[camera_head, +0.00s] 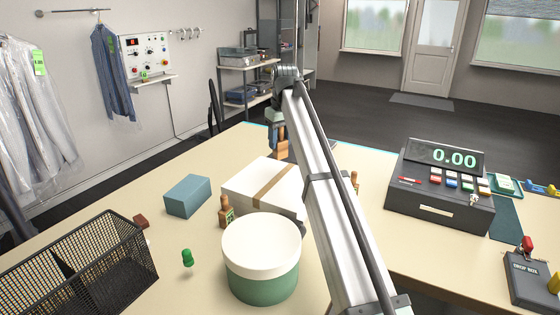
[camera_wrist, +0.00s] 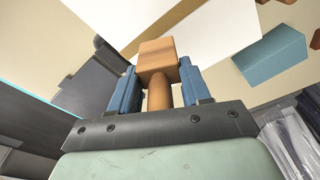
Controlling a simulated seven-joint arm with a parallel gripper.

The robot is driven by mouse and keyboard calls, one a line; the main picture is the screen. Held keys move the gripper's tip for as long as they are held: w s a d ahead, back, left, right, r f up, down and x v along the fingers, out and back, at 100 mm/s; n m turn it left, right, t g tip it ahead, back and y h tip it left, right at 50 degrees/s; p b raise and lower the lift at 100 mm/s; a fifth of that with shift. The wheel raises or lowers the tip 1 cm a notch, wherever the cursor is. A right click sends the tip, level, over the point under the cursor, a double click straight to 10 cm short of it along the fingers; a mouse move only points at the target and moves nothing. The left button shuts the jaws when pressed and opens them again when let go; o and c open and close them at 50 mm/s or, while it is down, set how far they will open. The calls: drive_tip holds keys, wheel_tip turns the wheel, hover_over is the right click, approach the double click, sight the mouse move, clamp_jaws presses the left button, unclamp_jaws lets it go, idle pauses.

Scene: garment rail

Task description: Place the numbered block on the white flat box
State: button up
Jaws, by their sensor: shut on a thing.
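The white flat box (camera_head: 245,186), crossed by a brown tape strip, lies on the table in the middle of the head view. Its pale top also shows in the wrist view (camera_wrist: 225,32). My gripper (camera_head: 278,136) is beyond the box's far edge, partly hidden by my arm. Its blue fingers are shut on a wooden stamp-like block (camera_wrist: 157,52) with a round stem. The block also shows below my gripper in the head view (camera_head: 282,151). No number shows on it. Its height above the table cannot be told. Another wooden stamp (camera_head: 227,216) with a green label stands at the box's near left corner.
A white-lidded green tub (camera_head: 262,262) stands close in front of the box. A blue block (camera_head: 187,197) lies to the left, and a wire basket (camera_head: 120,265) stands near left. Another wooden piece (camera_head: 354,180) and a cash register (camera_head: 440,190) are at the right.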

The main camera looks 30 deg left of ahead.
sight(280, 157)
drive_tip(key=shift+f, duration=3.25)
drive_tip(key=shift+f, duration=0.15)
drive_tip(key=o, duration=1.3)
drive_tip(key=shift+o, duration=0.2)
drive_tip(key=r, duration=0.4)
drive_tip(key=d+r, duration=0.1)
drive_tip(key=r, duration=0.7)
drive_tip(key=shift+s+d+r, duration=0.15)
drive_tip(key=shift+s, duration=0.15)
